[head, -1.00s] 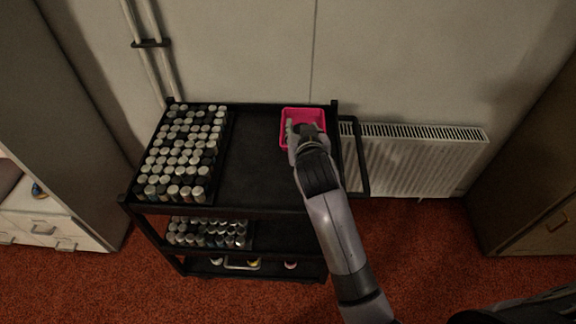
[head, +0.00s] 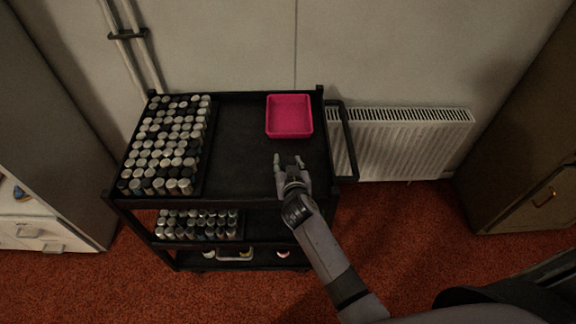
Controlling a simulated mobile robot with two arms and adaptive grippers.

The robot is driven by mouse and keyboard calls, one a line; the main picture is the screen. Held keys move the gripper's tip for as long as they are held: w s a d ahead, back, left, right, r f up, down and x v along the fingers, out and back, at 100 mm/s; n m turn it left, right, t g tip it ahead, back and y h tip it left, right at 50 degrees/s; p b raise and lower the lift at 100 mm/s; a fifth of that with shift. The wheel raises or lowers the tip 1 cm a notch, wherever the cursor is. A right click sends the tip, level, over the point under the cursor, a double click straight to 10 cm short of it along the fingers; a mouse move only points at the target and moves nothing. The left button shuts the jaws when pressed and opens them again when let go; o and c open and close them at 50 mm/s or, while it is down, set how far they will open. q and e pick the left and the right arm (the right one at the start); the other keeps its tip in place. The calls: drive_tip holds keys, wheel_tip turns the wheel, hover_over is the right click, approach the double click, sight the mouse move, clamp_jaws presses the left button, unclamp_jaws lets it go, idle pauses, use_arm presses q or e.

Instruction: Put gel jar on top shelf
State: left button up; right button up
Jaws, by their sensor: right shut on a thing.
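My right gripper (head: 288,160) is over the front right part of the black cart's top shelf (head: 245,150). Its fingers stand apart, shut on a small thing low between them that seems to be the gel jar. The jar is mostly hidden by the hand, and its label and color cannot be made out. The pink square tray (head: 289,134) lies at the back right of the top shelf, just beyond the fingertips, and looks empty. My left gripper is not in view.
A rack of several grey-capped jars (head: 165,145) fills the left of the top shelf. Another group of jars (head: 197,224) is on the middle shelf, and a few items are lower down. The top shelf's middle is clear. A radiator (head: 400,142) is at right.

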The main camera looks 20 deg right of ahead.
drive_tip(key=shift+f, duration=0.25)
drive_tip(key=shift+f, duration=0.15)
drive_tip(key=o, duration=1.2)
